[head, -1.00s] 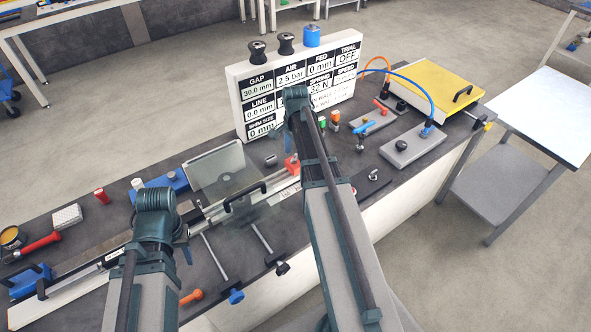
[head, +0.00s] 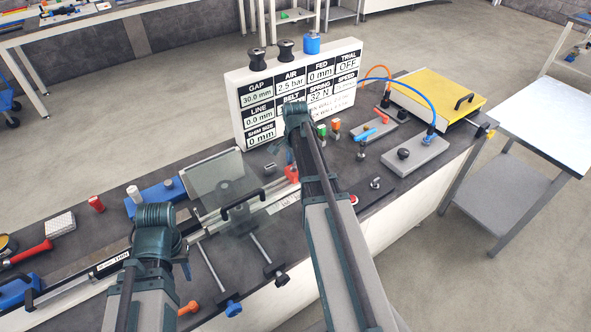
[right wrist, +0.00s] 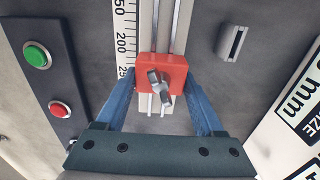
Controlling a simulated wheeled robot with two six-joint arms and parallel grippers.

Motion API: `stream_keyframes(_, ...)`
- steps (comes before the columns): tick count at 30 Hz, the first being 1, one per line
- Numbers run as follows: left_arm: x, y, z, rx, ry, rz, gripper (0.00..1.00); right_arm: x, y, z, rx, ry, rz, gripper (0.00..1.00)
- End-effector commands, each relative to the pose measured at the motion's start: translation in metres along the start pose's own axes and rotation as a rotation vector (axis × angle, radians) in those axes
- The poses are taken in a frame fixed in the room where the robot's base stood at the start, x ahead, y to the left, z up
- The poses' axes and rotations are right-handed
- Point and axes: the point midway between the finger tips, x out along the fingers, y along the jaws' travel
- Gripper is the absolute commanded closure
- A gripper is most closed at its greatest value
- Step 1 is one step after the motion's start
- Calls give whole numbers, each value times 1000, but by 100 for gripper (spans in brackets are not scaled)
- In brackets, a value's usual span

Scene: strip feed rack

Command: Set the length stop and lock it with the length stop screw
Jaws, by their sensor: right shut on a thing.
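The length stop is a red block (right wrist: 176,66) on a slotted metal rail beside a millimetre scale (right wrist: 122,38), just past the 200 mark in the right wrist view. A red part of it (head: 291,174) shows in the head view beside my right arm. The length stop screw (right wrist: 160,86), with a silver winged head, sits on its face. My right gripper (right wrist: 160,80) is shut on the block, one blue finger on each side.
A display panel (head: 292,92) stands behind the rail. A green button (right wrist: 36,55) and a red button (right wrist: 60,109) lie left of the rail in the wrist view. A clear guard plate (head: 215,180) and black handle (head: 243,204) stand between my arms.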

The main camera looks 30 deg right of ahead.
Motion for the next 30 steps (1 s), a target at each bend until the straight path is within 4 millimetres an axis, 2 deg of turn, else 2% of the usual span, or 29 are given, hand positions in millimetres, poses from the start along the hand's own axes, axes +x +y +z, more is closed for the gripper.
stream_keyframes(1,0,0,0,0,0,0,60,0,0,0,0,0,0,81)
stream_keyframes(4,0,0,0,0,0,0,60,0,0,0,0,0,0,99)
stream_keyframes(5,0,0,0,0,0,0,60,0,0,0,0,0,0,100)
stream_keyframes(13,0,0,0,0,0,0,60,0,0,3,-1,0,0,100)
stream_keyframes(17,0,0,0,0,0,0,60,0,1,20,-4,0,0,100)
stream_keyframes(23,0,0,0,0,0,0,60,0,1,57,-4,0,0,100)
stream_keyframes(30,0,0,0,0,0,0,60,0,0,60,0,0,0,100)
